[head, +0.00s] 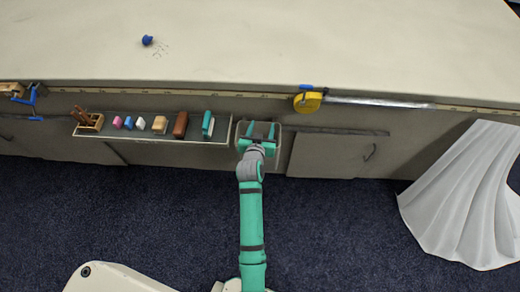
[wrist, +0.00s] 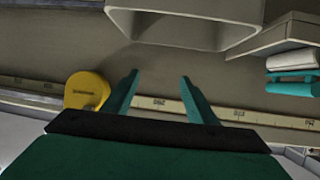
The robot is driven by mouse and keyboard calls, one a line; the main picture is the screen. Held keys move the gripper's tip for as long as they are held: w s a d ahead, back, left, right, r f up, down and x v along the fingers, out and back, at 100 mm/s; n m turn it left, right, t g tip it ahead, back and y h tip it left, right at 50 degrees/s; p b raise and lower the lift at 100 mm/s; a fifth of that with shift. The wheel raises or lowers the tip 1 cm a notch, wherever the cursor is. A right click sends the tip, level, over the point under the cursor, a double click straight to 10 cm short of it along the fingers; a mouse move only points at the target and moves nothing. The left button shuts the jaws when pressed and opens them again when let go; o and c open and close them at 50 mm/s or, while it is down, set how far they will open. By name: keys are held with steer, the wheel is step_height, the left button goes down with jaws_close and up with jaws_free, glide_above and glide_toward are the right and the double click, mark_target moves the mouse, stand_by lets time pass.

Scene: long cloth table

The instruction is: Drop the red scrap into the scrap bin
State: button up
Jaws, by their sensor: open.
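My gripper (head: 261,130) is open, with its two teal fingers apart at the table's front side. In the wrist view the space between the fingers (wrist: 159,76) is empty. A grey open box, which looks like the scrap bin (wrist: 180,30), is just beyond the fingertips in the wrist view. In the head view the bin (head: 279,142) is at the right end of the shelf, partly hidden behind my gripper. I see no red scrap in either view. The inside of the bin cannot be made out in the head view.
A narrow shelf (head: 150,138) left of the gripper holds several small blocks and a wooden holder (head: 90,124). A yellow tape measure (head: 307,102) is at the table edge. A blue object (head: 147,40) lies on the mostly clear cloth tabletop (head: 300,45). White cloth (head: 465,195) hangs at right.

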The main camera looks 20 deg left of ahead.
steer(key=v, duration=0.8)
steer(key=shift+s+r, duration=0.15)
steer(key=shift+s, duration=0.15)
steer(key=shift+d, duration=0.1)
steer(key=s+d+f, duration=0.1)
steer(key=s+d, duration=0.4)
steer(key=s, duration=0.4)
steer(key=s+d+f, duration=0.2)
steer(key=s+d, duration=0.4)
steer(key=s, duration=0.4)
steer(key=s+d+r+m+t+h, duration=0.1)
steer(key=s+d+r, duration=0.2)
steer(key=s+r, duration=0.2)
steer(key=s+d+r+m+t+h, duration=0.1)
steer(key=s+d+r, duration=0.2)
steer(key=s, duration=0.8)
step_height(320, 180, up, 2)
steer(key=shift+s+d+r, duration=0.1)
steer(key=shift+s+d, duration=0.1)
steer(key=shift+d, duration=0.15)
